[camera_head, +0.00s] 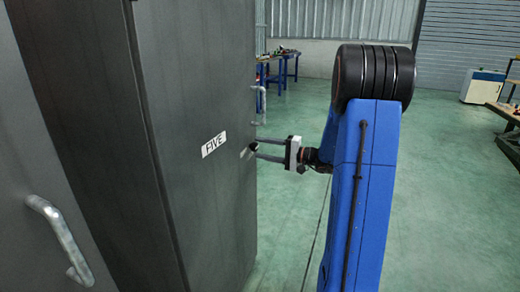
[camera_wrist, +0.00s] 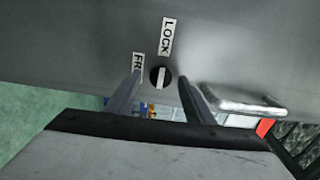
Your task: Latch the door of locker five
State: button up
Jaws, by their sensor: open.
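The door of locker five (camera_head: 200,90) is a dark grey panel with a white "FIVE" label (camera_head: 214,144); it looks closed. In the wrist view a round black latch knob (camera_wrist: 160,77) with a pale bar sits on the door. The bar stands nearly upright in the picture, roughly towards the "LOCK" label (camera_wrist: 167,36). A second label (camera_wrist: 138,62) reads "FR", its rest hidden by my left finger. My gripper (camera_head: 257,148) is open at the door, also seen in the wrist view (camera_wrist: 159,77) with a finger on each side of the knob. Contact cannot be told.
A metal door handle (camera_wrist: 240,103) is just right of my right finger in the wrist view. Another handle (camera_head: 60,238) is on the nearer locker at lower left. Blue workbenches (camera_head: 278,68) stand at the back. The green floor on the right is mostly clear.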

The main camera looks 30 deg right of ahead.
jog(key=v, duration=1.6)
jog(key=s+a+f+n+g, duration=0.15)
jog(key=s+a+g, duration=0.3)
jog(key=a, duration=0.85)
jog(key=s+a+n+g, duration=0.35)
jog(key=a+g, duration=0.25)
jog(key=a, duration=0.6)
jog(key=s+a+f+n+h, duration=0.1)
jog(key=s+a+n+h, duration=0.1)
jog(key=s+h, duration=0.3)
jog(key=s+a+f+n+t+h, duration=0.1)
jog(key=s+h, duration=0.5)
jog(key=s, duration=0.7)
jog(key=shift+s+a+n, duration=0.2)
jog(key=shift+a+n, duration=0.35)
jog(key=shift+n, duration=0.55)
jog(key=shift+f, duration=0.15)
